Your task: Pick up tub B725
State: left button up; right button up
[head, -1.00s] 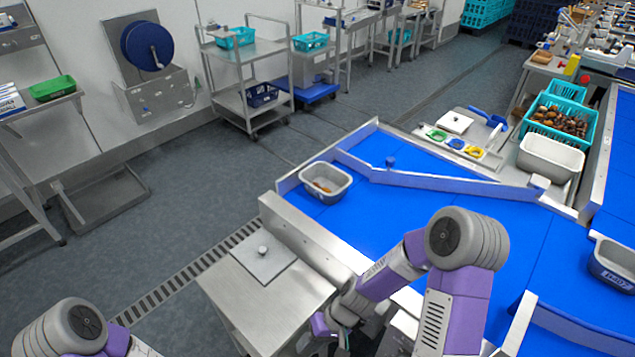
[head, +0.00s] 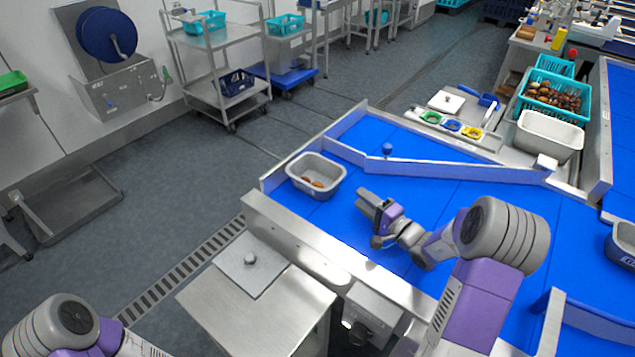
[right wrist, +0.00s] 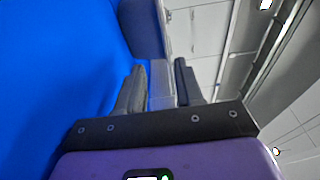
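A grey tub (head: 316,176) with a few brown dates in it stands upright on the blue belt, near the belt's left end. No label on it can be read from here. My right gripper (head: 365,203) is over the belt, to the right of and nearer than this tub, apart from it. In the right wrist view its two fingers (right wrist: 160,82) are apart with nothing held. A second tub (head: 621,247), darker below its rim, is cut off at the right edge; its marking is unreadable. My left arm shows at lower left, but its gripper is out of view.
A metal side rail (head: 310,245) runs along the belt's near edge. A blue-grey divider (head: 450,172) crosses the belt behind my right gripper. A steel table (head: 258,310) stands in front. A pale empty bin (head: 549,137) and a teal crate (head: 552,98) stand at the back right.

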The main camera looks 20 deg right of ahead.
aim_at(341, 181)
jog(key=x, duration=0.7)
jog(key=shift+r+b, duration=0.3)
jog(key=shift+b, duration=0.1)
grip_shut()
dwell(0.9)
